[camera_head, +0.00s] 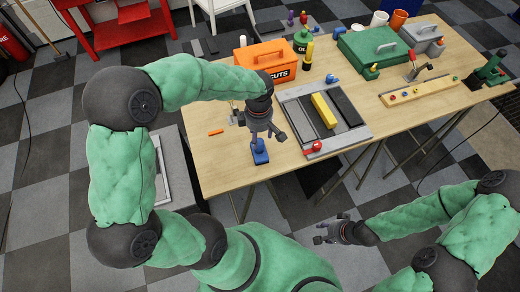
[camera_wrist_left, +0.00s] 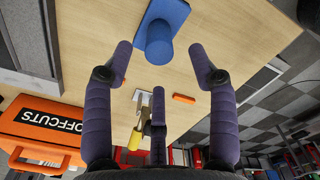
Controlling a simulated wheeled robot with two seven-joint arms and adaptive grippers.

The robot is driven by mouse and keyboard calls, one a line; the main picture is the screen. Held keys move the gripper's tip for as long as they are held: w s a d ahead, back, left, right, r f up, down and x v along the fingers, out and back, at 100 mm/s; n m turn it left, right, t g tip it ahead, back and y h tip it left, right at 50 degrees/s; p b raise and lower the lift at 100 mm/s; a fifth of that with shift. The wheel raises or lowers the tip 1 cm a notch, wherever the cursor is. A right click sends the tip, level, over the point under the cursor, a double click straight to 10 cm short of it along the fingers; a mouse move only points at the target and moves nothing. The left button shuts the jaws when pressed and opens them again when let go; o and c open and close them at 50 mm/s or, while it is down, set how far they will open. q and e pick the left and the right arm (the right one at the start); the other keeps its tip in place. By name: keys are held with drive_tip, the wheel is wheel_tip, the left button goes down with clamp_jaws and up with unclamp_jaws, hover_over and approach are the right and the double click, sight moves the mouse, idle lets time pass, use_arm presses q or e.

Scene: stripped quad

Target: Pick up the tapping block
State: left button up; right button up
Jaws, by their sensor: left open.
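Two things could be the tapping block, and I cannot tell which is meant. One is a yellow bar (camera_head: 323,110) lying on the grey tray of dark planks. The other is a blue block (camera_head: 259,151) with a round upright part, near the table's front edge. In the left wrist view the blue block (camera_wrist_left: 158,38) shows beyond and between my fingertips. My left gripper (camera_head: 262,131) is open and empty, above the table by the blue block. It also shows in the left wrist view (camera_wrist_left: 160,55). My right gripper (camera_head: 328,229) is open and empty, off the table's front.
The tray (camera_head: 362,130) has a red knob (camera_head: 313,147) at its front. An orange offcuts box (camera_head: 262,62) stands behind. A small orange piece (camera_head: 216,132) lies to the left. A green case (camera_head: 372,50) and a wooden rail (camera_head: 420,92) are to the right.

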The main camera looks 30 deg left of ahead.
sight(259, 141)
use_arm(q)
drive_tip(key=shift+d+f+b, duration=0.1)
drive_tip(key=shift+f+b, duration=0.2)
drive_tip(key=shift+f, duration=2.35)
clamp_jaws()
